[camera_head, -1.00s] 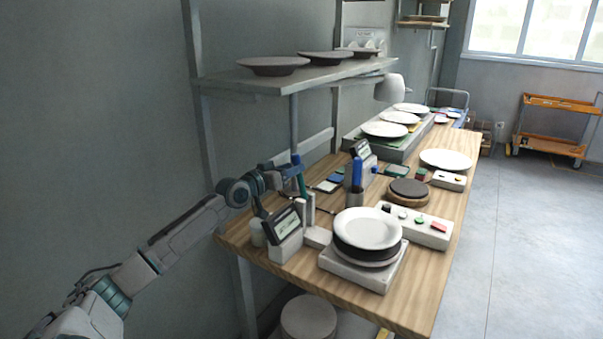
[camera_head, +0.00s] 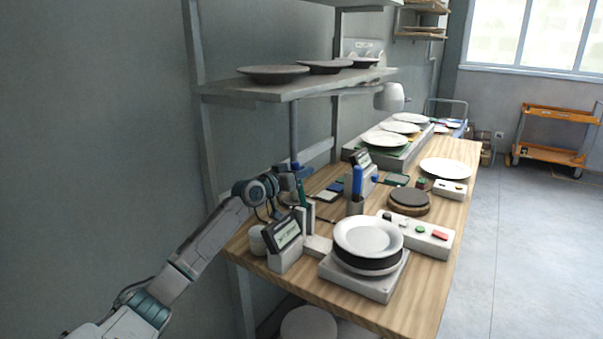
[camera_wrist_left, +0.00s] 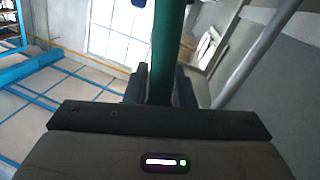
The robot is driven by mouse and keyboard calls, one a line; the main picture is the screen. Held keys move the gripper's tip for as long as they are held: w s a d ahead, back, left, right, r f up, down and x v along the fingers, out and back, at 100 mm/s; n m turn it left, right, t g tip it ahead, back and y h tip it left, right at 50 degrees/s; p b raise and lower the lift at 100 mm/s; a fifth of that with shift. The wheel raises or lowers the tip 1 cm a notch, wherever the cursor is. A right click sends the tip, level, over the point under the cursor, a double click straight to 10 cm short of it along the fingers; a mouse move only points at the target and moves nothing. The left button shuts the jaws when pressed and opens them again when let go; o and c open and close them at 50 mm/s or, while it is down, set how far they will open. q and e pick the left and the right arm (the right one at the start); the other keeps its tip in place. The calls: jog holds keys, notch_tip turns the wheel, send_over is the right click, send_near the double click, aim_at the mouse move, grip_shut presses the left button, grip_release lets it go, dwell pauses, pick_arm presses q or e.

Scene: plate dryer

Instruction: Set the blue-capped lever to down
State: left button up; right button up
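The lever is a green rod (camera_head: 301,192) standing nearly upright, slightly tilted, at the wall side of the wooden table. A small blue part near its top is mostly covered by my gripper in the head view. My left gripper (camera_head: 297,171) is at the lever's upper part. In the left wrist view the green rod (camera_wrist_left: 162,60) runs between the two dark fingers (camera_wrist_left: 161,88), which sit close against both its sides. A bit of blue (camera_wrist_left: 138,3) shows at the top edge there. The lever's base is partly hidden by white blocks. My right gripper is out of view.
A tilted display (camera_head: 285,233) stands just in front of the lever. Stacked plates (camera_head: 368,238) sit on a white base, beside a button box (camera_head: 430,237). A shelf (camera_head: 290,88) with dark plates hangs above.

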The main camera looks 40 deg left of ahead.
pick_arm(q)
grip_shut()
jog(key=d+m+g, duration=0.1)
jog(key=d+m, duration=0.5)
jog(key=shift+w+d+y+p, duration=0.3)
jog(key=shift+w+y+p, duration=0.05)
jog(key=shift+y+p, duration=0.1)
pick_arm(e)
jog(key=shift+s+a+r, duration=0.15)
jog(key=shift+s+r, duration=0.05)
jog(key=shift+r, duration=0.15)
pick_arm(q)
jog(key=shift+f, duration=0.1)
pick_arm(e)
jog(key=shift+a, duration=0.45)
